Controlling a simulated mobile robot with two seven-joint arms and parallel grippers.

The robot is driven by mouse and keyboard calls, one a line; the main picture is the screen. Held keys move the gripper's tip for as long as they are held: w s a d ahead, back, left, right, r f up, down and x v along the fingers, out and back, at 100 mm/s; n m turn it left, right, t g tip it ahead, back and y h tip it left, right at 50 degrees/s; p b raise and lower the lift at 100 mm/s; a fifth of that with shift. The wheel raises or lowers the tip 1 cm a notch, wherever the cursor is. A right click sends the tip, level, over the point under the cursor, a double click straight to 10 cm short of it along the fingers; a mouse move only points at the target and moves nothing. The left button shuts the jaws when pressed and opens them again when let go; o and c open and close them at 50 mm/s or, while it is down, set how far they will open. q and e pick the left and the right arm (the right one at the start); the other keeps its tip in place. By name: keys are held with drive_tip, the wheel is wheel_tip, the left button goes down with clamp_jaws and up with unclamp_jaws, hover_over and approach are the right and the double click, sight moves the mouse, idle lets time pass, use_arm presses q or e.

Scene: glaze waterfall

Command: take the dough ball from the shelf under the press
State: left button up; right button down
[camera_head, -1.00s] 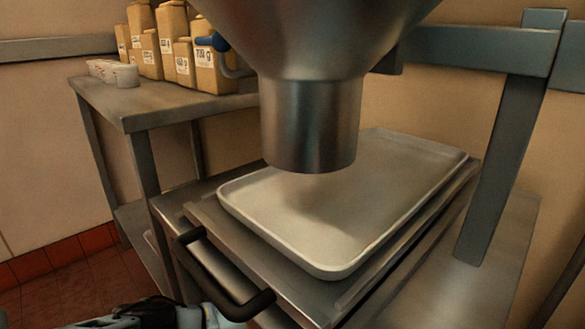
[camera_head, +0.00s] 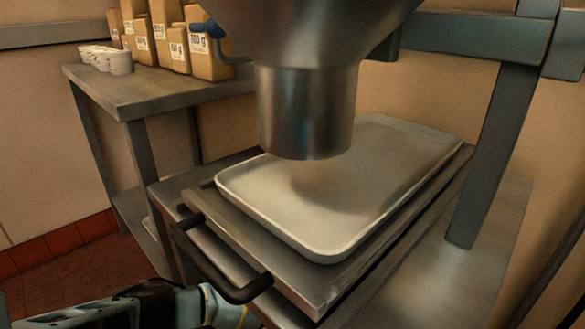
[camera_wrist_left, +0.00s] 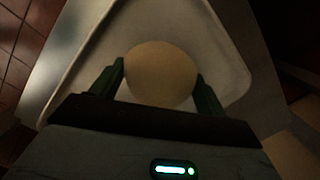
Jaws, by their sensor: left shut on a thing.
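The dough ball (camera_wrist_left: 160,72), pale and round, sits between the two fingers of my left gripper (camera_wrist_left: 161,84) in the left wrist view. The gripper is shut on it. A pale tray (camera_wrist_left: 228,66) with raised rims lies behind the ball; I cannot tell whether the ball still touches it. In the head view my left gripper (camera_head: 228,308) is low at the bottom edge, by the black handle, and the ball is hidden there. The press (camera_head: 306,110), a metal funnel with a cylindrical end, stands above another pale tray (camera_head: 335,190). My right gripper is not in view.
The black handle (camera_head: 222,285) juts out from the front of the metal slab under the upper tray, close above my left gripper. A side table (camera_head: 150,97) at the left bears boxes (camera_head: 178,48) and small white cups (camera_head: 118,62). Floor shows at lower left.

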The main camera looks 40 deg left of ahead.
use_arm(q)
wheel_tip(320, 180, up, 3)
drive_tip(key=shift+w+f+p, duration=0.1)
drive_tip(key=shift+f+p, duration=0.1)
drive_tip(key=shift+p, duration=0.45)
drive_tip(key=s+d+p, duration=0.2)
drive_tip(key=s, duration=0.2)
drive_tip(key=s+d+p, duration=0.2)
drive_tip(key=s, duration=0.2)
drive_tip(key=s+d+p, duration=0.2)
drive_tip(key=s, duration=0.3)
drive_tip(key=shift+r+p, duration=0.3)
drive_tip(key=shift+r, duration=0.1)
drive_tip(key=shift+s+d, duration=0.35)
drive_tip(key=shift+s, duration=0.35)
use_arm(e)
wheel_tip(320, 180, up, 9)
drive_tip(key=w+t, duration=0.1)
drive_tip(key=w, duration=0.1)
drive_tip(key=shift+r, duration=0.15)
